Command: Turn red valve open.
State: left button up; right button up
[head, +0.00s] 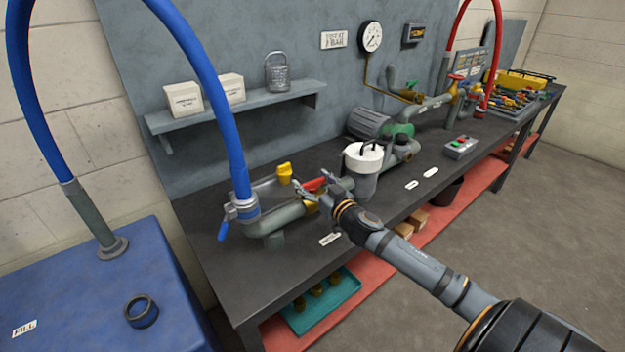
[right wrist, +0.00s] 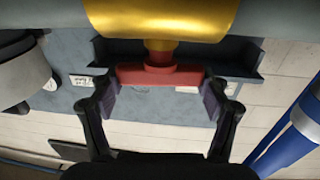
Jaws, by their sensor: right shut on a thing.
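The red valve handle (head: 315,184) sits on a brass valve body (head: 311,201) in the grey-green pipe on the bench. In the right wrist view the red handle (right wrist: 160,74) is a short bar on a brass stem, lying between the two finger pads, under the brass body (right wrist: 165,18). My right gripper (head: 315,194) reaches the valve from the front right and is shut on the handle. Its fingers (right wrist: 160,95) stand at the two ends of the bar. I cannot tell the valve's open or closed state. My left gripper is not in view.
A blue lever (head: 223,224) and blue hose (head: 205,85) are left of the valve. A yellow knob (head: 284,173) stands behind it. A white-capped filter housing (head: 363,165) is close on the right. Another red handle (head: 457,77) is farther along the bench.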

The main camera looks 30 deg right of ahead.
aim_at(312, 181)
jog(key=shift+n+y+p, duration=0.3)
jog(key=shift+n+y, duration=0.2)
jog(key=shift+y, duration=0.3)
jog(key=o, duration=1.2)
jog(key=shift+c, duration=0.2)
jog(key=shift+r, duration=0.2)
notch_tip(312, 181, up, 10)
jog(key=shift+f, duration=0.2)
